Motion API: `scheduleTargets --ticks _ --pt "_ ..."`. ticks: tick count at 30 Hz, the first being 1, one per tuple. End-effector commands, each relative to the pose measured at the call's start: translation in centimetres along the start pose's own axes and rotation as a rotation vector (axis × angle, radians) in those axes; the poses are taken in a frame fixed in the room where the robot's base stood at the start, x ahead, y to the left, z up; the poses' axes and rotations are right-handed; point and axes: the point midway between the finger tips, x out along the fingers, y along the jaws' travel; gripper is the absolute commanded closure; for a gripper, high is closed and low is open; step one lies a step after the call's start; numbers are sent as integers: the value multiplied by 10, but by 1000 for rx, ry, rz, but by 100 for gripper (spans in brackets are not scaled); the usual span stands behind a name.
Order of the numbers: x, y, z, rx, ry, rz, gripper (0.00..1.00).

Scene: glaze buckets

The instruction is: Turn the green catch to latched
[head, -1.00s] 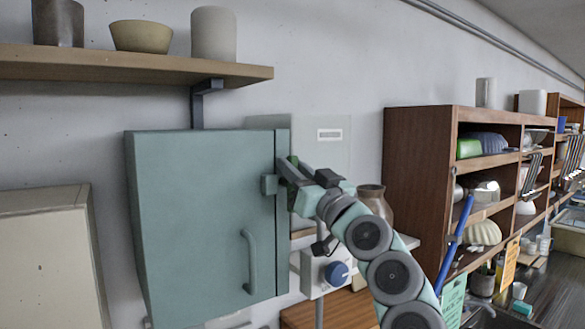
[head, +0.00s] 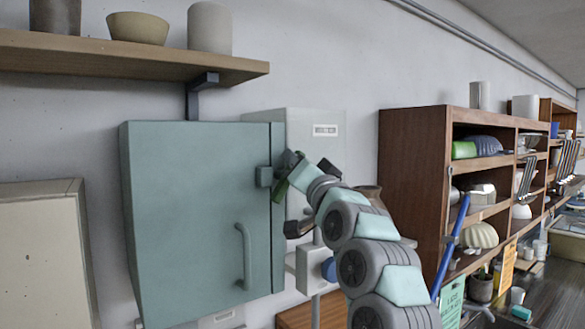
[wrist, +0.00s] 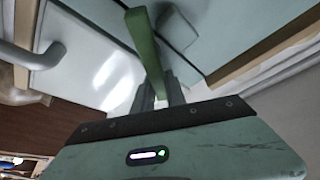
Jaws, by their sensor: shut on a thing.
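The green catch (head: 281,190) sits at the right edge of the teal cabinet (head: 190,210), beside a small teal block (head: 264,177) on the door. In the head view its visible part slants down and left, partly hidden by my gripper. In the wrist view the catch (wrist: 146,42) is a long green bar running from the teal surface down between my fingers. My gripper (head: 287,172) is shut on the catch; its fingers also show in the wrist view (wrist: 158,92). The cabinet door appears closed.
A curved door handle (head: 245,257) stands out below the catch. A shelf (head: 130,58) with pots hangs above the cabinet. A control box with a blue knob (head: 329,269) is below my arm. A wooden shelf unit (head: 412,190) stands to the right.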

Motion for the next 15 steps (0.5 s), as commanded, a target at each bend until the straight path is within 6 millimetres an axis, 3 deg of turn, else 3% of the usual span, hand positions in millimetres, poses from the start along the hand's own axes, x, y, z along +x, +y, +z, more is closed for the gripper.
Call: scheduleTargets --ticks 15 --pt "-1 16 5 455 0 187 100"
